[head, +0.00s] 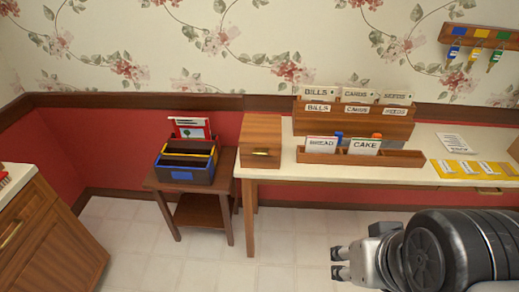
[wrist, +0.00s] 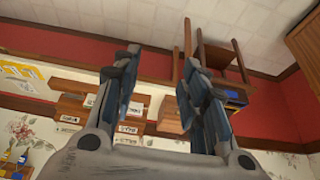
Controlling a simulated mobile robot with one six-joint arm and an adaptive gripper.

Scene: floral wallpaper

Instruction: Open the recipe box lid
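A closed wooden box (head: 260,141) with a small brass-coloured pull on its front stands at the left end of the cream-topped counter. It looks like the recipe box, and its lid is down. In the wrist view, which is upside down, the box (wrist: 169,117) shows between the fingers, partly hidden. My gripper (head: 337,263) is at the lower right of the head view, in front of the counter and well apart from the box. Its fingers (wrist: 160,68) are spread, with nothing between them.
Right of the box stand a card rack (head: 362,122) with labelled dividers and a low tray (head: 322,157) with BREAD and CAKE cards. A small side table (head: 203,205) with a dark file holder (head: 186,172) stands left. Yellow envelopes (head: 462,169) lie far right.

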